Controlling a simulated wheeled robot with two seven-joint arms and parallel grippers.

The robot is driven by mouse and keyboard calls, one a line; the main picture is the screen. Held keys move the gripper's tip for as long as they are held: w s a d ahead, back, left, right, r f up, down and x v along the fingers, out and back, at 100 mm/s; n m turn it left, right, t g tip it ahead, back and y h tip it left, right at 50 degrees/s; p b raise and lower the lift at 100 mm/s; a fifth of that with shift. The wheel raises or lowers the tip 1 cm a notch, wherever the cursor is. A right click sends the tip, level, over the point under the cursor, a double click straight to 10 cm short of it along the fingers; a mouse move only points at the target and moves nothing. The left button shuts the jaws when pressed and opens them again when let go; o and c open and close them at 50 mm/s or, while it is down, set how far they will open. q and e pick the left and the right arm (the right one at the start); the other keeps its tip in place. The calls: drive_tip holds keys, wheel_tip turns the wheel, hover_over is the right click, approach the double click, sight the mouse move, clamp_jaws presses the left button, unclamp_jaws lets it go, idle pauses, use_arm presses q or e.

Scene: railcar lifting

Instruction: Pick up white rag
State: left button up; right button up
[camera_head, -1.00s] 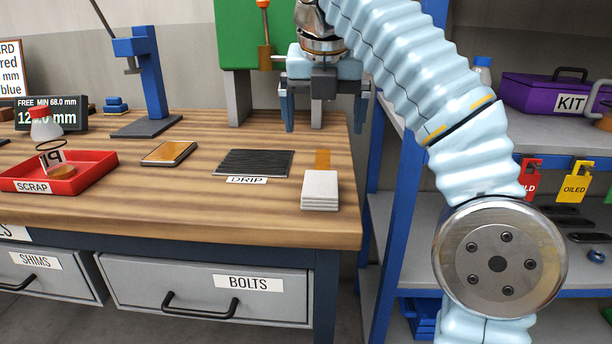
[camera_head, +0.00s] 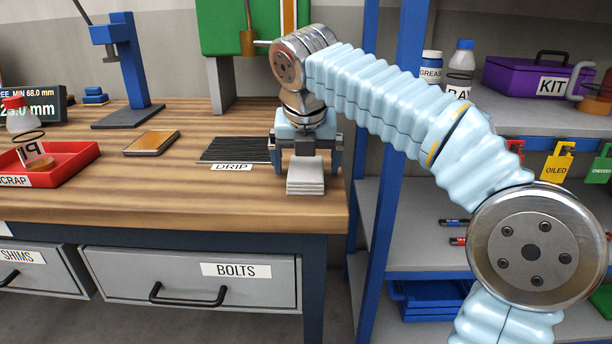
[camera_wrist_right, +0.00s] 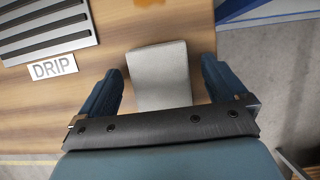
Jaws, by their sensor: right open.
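The white rag (camera_head: 306,178) is a folded, stacked pale block near the right front corner of the wooden bench. In the right wrist view the rag (camera_wrist_right: 160,75) lies between the two spread blue fingers. My right gripper (camera_head: 306,165) is open, pointing down just over the rag, its fingers to either side. The right wrist view shows the same gripper (camera_wrist_right: 163,90) with gaps between the fingers and the rag. Part of the rag's far side is hidden by the gripper in the head view. My left gripper is not in view.
The ribbed DRIP tray (camera_head: 236,149) lies just left of the gripper. An orange-topped pad (camera_head: 151,142), a red SCRAP tray (camera_head: 72,170) with a bottle, and a blue stand (camera_head: 130,75) are further left. A blue-framed shelf (camera_head: 392,130) stands close on the right.

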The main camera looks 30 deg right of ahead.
sight(307, 160)
drive_tip(key=shift+c, duration=0.5)
drive_tip(key=c, duration=1)
drive_tip(key=shift+r, duration=0.55)
drive_tip(key=shift+c, duration=0.2)
wheel_tip(307, 160, up, 3)
drive_tip(key=shift+s+a+f+p, duration=0.1)
drive_tip(key=shift+s+f+p, duration=0.05)
drive_tip(key=shift+p, duration=0.15)
drive_tip(key=s+r, duration=0.2)
drive_tip(key=s+a+r, duration=0.1)
drive_tip(key=s+r, duration=0.1)
drive_tip(key=shift+r, duration=0.25)
drive_tip(key=s+a+r, duration=0.2)
drive_tip(key=s+r, duration=0.2)
drive_tip(key=s, duration=0.5)
drive_tip(key=shift+r, duration=0.3)
drive_tip(key=shift+s, duration=0.15)
